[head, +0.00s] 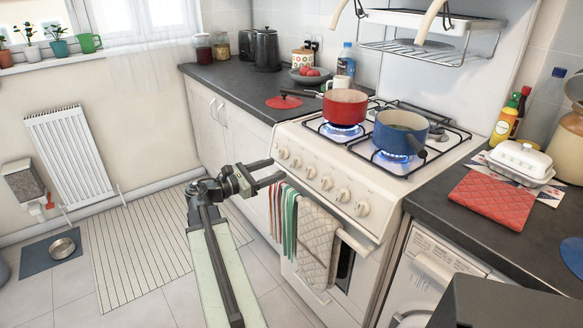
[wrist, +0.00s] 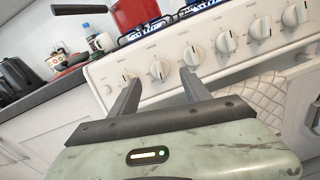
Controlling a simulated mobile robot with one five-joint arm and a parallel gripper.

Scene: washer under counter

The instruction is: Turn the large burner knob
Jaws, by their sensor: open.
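My gripper (head: 277,170) is open and empty at the left end of this panel. Blue flames burn under the red pan (head: 345,107) and the blue pot (head: 400,133).
Striped towels and a quilted mitt (head: 316,245) hang on the oven front below the panel. The dark counter (head: 235,95) holds a kettle (head: 267,50) and jars. A red mat (head: 492,199) lies on the right counter.

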